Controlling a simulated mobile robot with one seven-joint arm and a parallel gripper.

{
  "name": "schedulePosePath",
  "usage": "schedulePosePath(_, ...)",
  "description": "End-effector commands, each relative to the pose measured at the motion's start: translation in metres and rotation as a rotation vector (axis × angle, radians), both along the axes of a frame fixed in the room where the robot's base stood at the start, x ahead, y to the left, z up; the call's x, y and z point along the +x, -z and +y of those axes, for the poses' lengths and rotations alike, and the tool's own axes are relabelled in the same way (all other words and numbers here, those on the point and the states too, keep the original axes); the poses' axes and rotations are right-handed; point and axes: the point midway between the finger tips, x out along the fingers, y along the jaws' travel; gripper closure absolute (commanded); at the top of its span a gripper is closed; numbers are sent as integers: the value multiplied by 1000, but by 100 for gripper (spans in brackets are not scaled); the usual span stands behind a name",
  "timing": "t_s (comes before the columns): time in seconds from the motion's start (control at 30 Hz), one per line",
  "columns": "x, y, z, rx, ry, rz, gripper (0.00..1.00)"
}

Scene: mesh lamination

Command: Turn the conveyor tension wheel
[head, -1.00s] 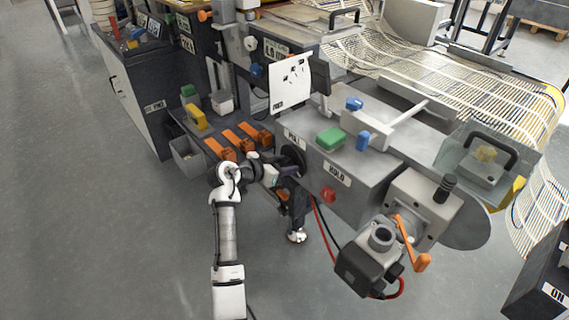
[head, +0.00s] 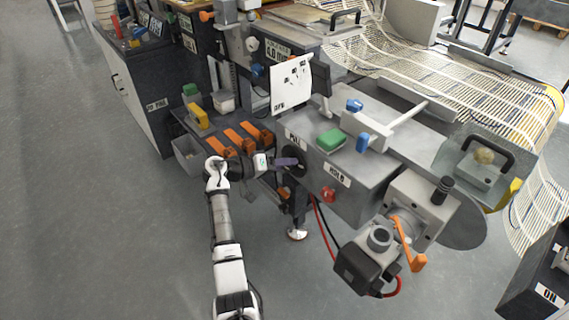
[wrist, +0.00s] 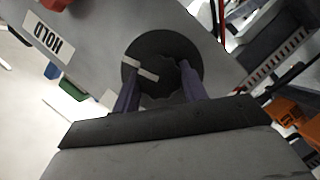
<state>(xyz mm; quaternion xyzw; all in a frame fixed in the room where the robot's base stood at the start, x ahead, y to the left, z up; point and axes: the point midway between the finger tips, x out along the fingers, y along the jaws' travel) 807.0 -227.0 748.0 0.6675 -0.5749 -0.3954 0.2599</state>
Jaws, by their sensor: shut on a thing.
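The tension wheel (head: 299,164) is a dark round disc on the front face of the grey machine housing, below a partly hidden label. In the wrist view the wheel (wrist: 165,41) shows a scalloped dark centre and a pale bar mark on its left side. My gripper (head: 286,162) reaches it from the left in the head view. In the wrist view the purple fingers of my gripper (wrist: 158,67) lie on either side of the wheel's centre and are shut on it. The fingertips' exact contact is partly hidden.
A red knob (head: 328,194) and a HOLD label (head: 337,175) are right of the wheel. An orange crank handle (head: 408,245) juts out farther right. Orange clamps (head: 240,139) and a grey bin (head: 188,155) stand left. The floor in front is clear.

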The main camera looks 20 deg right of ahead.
Motion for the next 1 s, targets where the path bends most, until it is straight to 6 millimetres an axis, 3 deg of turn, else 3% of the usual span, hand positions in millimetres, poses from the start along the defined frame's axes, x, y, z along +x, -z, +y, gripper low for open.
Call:
schedulePosePath(0.4, 1, 0, 0, -67, -2, 181, 80)
schedulePosePath(0.97, 2, 0, 1, -78, -3, 208, 80)
schedulePosePath(1.0, 2, 0, 1, -78, -3, 208, 55)
